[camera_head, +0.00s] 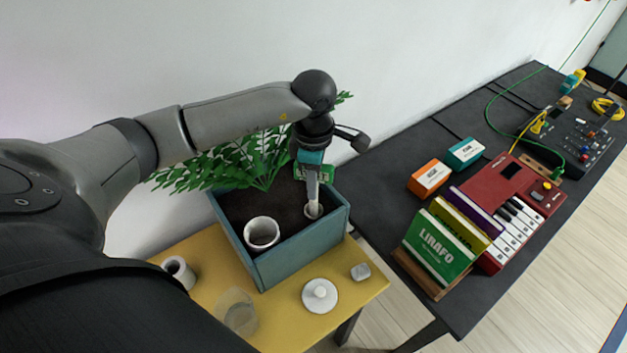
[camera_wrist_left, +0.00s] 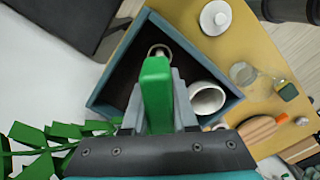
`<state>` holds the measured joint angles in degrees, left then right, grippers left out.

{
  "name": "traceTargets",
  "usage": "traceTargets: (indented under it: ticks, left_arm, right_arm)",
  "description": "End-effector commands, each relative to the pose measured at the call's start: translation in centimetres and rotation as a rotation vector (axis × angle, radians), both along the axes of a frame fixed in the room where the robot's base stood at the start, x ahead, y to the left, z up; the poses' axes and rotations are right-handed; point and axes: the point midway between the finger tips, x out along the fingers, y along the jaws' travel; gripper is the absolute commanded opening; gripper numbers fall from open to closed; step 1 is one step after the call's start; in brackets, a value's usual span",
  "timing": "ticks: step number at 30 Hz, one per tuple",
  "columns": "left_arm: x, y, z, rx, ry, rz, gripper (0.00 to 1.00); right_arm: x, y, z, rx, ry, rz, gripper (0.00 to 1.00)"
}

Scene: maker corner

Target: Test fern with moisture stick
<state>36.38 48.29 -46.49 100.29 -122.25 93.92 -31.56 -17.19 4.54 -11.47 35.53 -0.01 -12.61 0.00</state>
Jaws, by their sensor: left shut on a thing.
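The fern (camera_head: 258,160) has green fronds and grows in a teal planter box (camera_head: 300,248) with dark soil, on a yellow table. My left gripper (camera_head: 313,178) is above the right part of the planter, pointing down. It is shut on the moisture stick, whose green handle (camera_wrist_left: 156,95) fills the middle of the left wrist view. A small pale ring (camera_head: 313,211) sits on the soil just below the gripper; it also shows in the left wrist view (camera_wrist_left: 159,50). The stick's tip is hidden, so I cannot tell whether it touches the soil. My right gripper is out of view.
A white cup (camera_head: 262,233) stands in the planter. On the yellow table (camera_head: 278,322) are a white lid (camera_head: 320,295), a clear glass (camera_head: 237,311) and a small white roll-like cup (camera_head: 178,271). A dark bench (camera_head: 400,160) on the right holds books, boxes and a red keyboard.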

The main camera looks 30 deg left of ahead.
Motion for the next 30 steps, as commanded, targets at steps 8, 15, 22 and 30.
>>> traceTargets:
  ticks: [8,15,22,30]
  left_arm:
    - [0.0,0.0,-0.8,0.000,0.000,0.001,0.00]
    - [0.0,0.0,-1.4,0.000,0.000,0.001,0.00]
    - [0.0,0.0,-2.0,0.000,0.000,0.000,0.00]
    - [0.0,0.0,-2.0,0.000,0.000,0.000,0.00]
  right_arm:
    - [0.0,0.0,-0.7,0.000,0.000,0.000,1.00]
    - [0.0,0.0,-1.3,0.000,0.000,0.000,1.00]
    - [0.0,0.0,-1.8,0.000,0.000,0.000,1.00]
    - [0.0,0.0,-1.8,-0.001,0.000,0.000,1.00]
